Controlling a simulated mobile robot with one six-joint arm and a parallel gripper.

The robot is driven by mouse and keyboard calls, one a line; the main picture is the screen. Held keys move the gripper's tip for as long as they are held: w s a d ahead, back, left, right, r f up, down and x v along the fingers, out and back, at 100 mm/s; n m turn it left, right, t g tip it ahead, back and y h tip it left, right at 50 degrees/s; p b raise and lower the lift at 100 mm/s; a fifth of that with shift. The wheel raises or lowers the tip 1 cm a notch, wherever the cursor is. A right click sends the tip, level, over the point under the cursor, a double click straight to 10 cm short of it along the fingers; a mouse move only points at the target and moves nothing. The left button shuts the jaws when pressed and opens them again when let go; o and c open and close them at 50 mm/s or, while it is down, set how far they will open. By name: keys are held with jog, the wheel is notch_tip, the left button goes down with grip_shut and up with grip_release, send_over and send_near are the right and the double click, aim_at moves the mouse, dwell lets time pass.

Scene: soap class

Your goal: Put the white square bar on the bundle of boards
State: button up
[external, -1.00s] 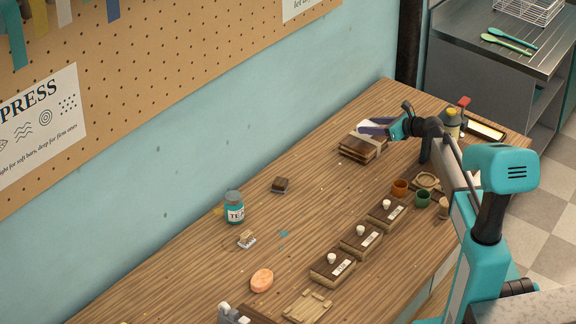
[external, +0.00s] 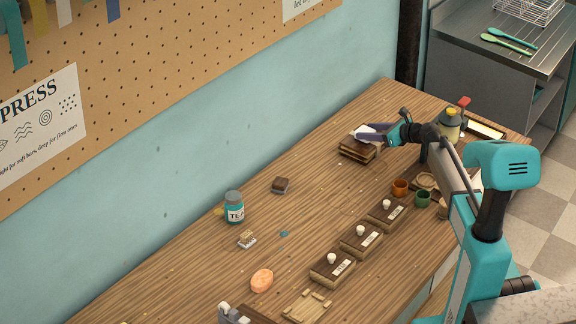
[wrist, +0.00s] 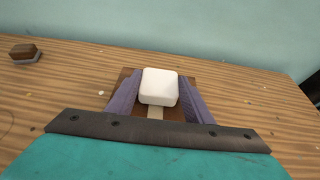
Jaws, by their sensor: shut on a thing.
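The white square bar (wrist: 159,86) sits between the two purple fingers of my gripper (wrist: 158,94) in the wrist view. In the external view the bar (external: 362,130) shows as a small white patch at the tips of my gripper (external: 368,133). My gripper is shut on the bar. The bundle of boards (external: 358,150), dark brown with a pale band, lies on the table directly under the bar. It also shows behind and below the bar in the wrist view (wrist: 128,78). I cannot tell whether the bar touches the boards.
A small brown block on a grey base (external: 280,185) stands left of the bundle, with a teal jar (external: 235,208) farther left. Cups (external: 400,187), labelled wooden boxes (external: 362,239) and a yellow-topped bottle (external: 449,125) stand nearer my arm. The wall runs close behind the bundle.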

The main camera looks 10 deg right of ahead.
aim_at(362, 132)
jog(key=shift+f, duration=0.2)
jog(key=o, duration=1.1)
jog(key=shift+r, duration=0.1)
jog(key=shift+s+d+r, duration=0.15)
jog(key=shift+s+d, duration=0.15)
jog(key=shift+s, duration=0.05)
jog(key=shift+r+b+v, duration=0.2)
jog(key=shift+b+v, duration=0.1)
jog(key=shift+v, duration=0.9)
jog(key=shift+w+a+r, duration=0.1)
jog(key=shift+r, duration=1.5)
jog(key=shift+w+a+r, duration=0.1)
jog(key=shift+r, duration=1.55)
jog(key=shift+b, duration=0.3)
